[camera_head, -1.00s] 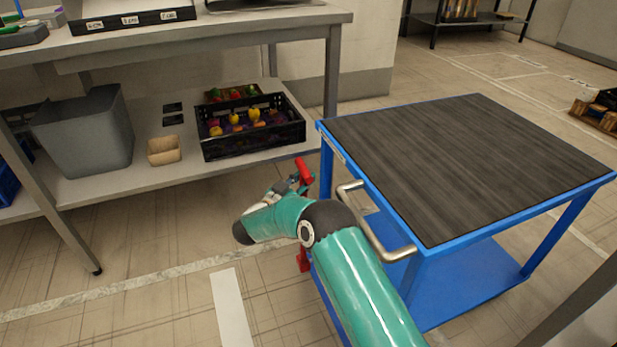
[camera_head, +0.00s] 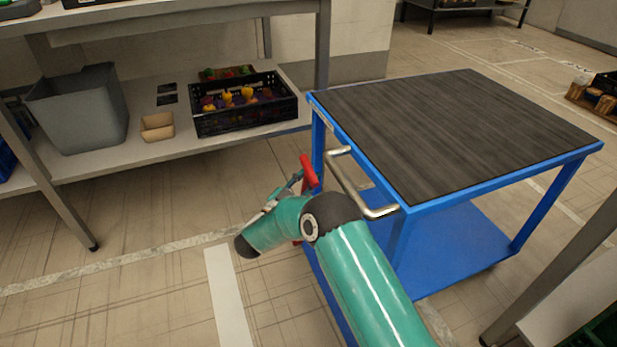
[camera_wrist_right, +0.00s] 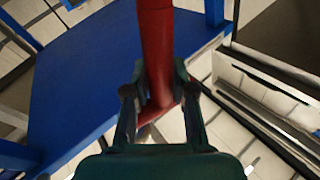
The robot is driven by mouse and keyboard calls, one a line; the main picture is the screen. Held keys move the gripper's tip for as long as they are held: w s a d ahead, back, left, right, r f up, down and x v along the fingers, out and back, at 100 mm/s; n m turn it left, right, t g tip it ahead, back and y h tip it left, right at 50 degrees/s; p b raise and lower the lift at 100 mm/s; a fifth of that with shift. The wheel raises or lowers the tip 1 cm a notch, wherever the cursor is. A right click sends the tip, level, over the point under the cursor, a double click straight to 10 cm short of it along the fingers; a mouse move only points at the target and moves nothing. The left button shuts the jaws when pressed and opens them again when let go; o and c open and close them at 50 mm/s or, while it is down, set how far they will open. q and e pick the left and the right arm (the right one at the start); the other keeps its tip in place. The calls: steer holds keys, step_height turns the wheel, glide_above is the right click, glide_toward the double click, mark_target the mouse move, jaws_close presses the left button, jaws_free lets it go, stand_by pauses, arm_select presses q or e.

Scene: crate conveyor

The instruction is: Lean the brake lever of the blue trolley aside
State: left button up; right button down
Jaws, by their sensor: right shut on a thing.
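The blue trolley (camera_head: 355,165) stands at the right with a dark ribbed top and a metal push handle (camera_head: 350,185) on its near-left side. Its red brake lever (camera_head: 308,171) rises beside the left edge, tilted, with its lower part mostly hidden by my arm. My right gripper (camera_head: 294,184) is at the lever, partly hidden by my wrist. In the right wrist view, the fingers (camera_wrist_right: 155,88) are shut on the red lever (camera_wrist_right: 156,40), one on each side. The trolley's blue lower shelf (camera_wrist_right: 90,80) shows behind. My left gripper is not in view.
A workbench (camera_head: 165,40) stands at the left. Its lower shelf holds a grey bin (camera_head: 80,115), a small tan box (camera_head: 157,127) and a black crate (camera_head: 245,120) of produce. The push handle is close to my right arm. Floor left of my arm is clear.

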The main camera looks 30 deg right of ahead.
steer(key=c, duration=1.1)
jaws_free()
steer(key=shift+s+f, duration=0.25)
steer(key=shift+s, duration=0.15)
steer(key=shift+o, duration=0.8)
steer(key=shift+a, duration=0.1)
steer(key=shift+w+r, duration=0.1)
steer(key=shift+w, duration=0.05)
steer(key=shift+a, duration=0.15)
steer(key=v, duration=1.1)
steer(key=shift+a, duration=0.35)
steer(key=shift+d, duration=0.1)
